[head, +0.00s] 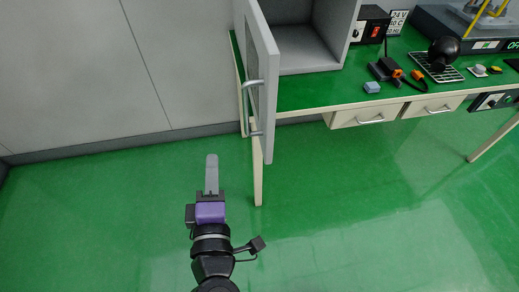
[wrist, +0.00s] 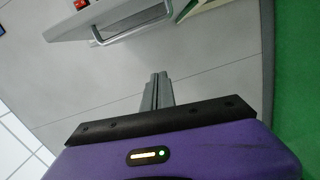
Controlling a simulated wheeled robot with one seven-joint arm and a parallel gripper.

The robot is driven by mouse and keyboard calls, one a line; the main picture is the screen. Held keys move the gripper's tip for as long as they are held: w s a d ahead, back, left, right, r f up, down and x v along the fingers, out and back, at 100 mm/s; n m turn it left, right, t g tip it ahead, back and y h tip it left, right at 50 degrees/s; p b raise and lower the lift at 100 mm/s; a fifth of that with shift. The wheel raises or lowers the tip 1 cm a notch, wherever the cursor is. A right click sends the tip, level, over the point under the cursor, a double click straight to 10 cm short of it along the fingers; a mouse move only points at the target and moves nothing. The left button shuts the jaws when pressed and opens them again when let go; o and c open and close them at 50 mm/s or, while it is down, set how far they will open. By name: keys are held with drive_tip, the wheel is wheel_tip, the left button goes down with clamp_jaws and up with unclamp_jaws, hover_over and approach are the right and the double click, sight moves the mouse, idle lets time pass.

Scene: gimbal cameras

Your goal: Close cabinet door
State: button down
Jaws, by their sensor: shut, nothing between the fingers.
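The grey cabinet (head: 315,72) stands on the green-topped table, and its inside is visible. Its door (head: 265,85) hangs open on the left, swung out past the table's front edge. A metal bar handle (head: 247,108) is on the door's left face. My gripper (head: 212,160) is shut and empty, in front of and to the left of the door, apart from it. In the wrist view the shut fingers (wrist: 158,85) point toward the grey wall, with the door (wrist: 110,18) and its handle (wrist: 130,28) at the top.
The green table (head: 330,92) has drawers (head: 372,115) below its top. A power box (head: 371,26), a blue block (head: 372,87) and a black round object (head: 443,50) are right of the cabinet. Green floor (head: 100,215) around my arm is clear. A grey wall (head: 80,70) is behind.

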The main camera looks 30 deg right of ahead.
sight(258, 132)
drive_tip(key=shift+w+d+f+m+g+h+p, duration=0.2)
drive_tip(key=shift+w+d+h+p, duration=0.4)
drive_tip(key=shift+d, duration=1.5)
drive_tip(key=shift+w+d+r+m+g+h+p, duration=0.25)
drive_tip(key=shift+w+d, duration=0.6)
drive_tip(key=shift+d, duration=1.3)
drive_tip(key=shift+w+d+f+n+g+h+p, duration=0.15)
drive_tip(key=shift+w+d+g+h+p, duration=0.35)
drive_tip(key=shift+d, duration=1.6)
drive_tip(key=shift+w+t, duration=0.25)
